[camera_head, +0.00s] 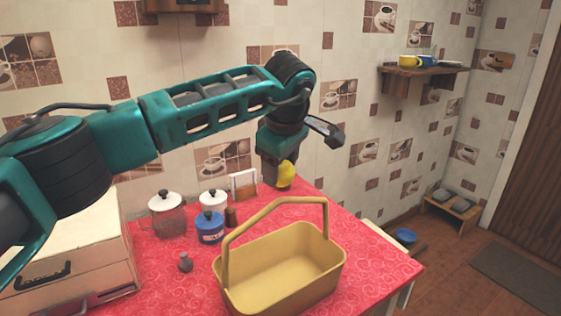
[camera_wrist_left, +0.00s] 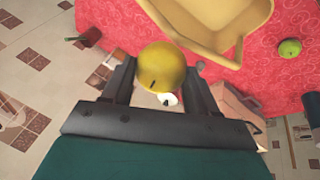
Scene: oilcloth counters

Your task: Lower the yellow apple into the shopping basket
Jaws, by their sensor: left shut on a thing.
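The yellow apple (camera_head: 286,173) is held in my left gripper (camera_head: 283,180), above the back part of the table. In the left wrist view the yellow apple (camera_wrist_left: 162,67) sits between the two fingers of the left gripper (camera_wrist_left: 160,78). The shopping basket (camera_head: 280,276) is yellow, stands upright on the red cloth with its handle raised, and looks empty. The apple is behind the basket and higher than its rim, apart from it. The basket (camera_wrist_left: 222,18) also shows at the top of the left wrist view. My right gripper is out of view.
A glass jar (camera_head: 168,216), a white pot (camera_head: 213,202) and a blue pot (camera_head: 209,228) stand left of the basket, near a small grey object (camera_head: 185,262). A cream drawer box (camera_head: 75,258) is at left. A green fruit (camera_wrist_left: 289,48) lies on the cloth.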

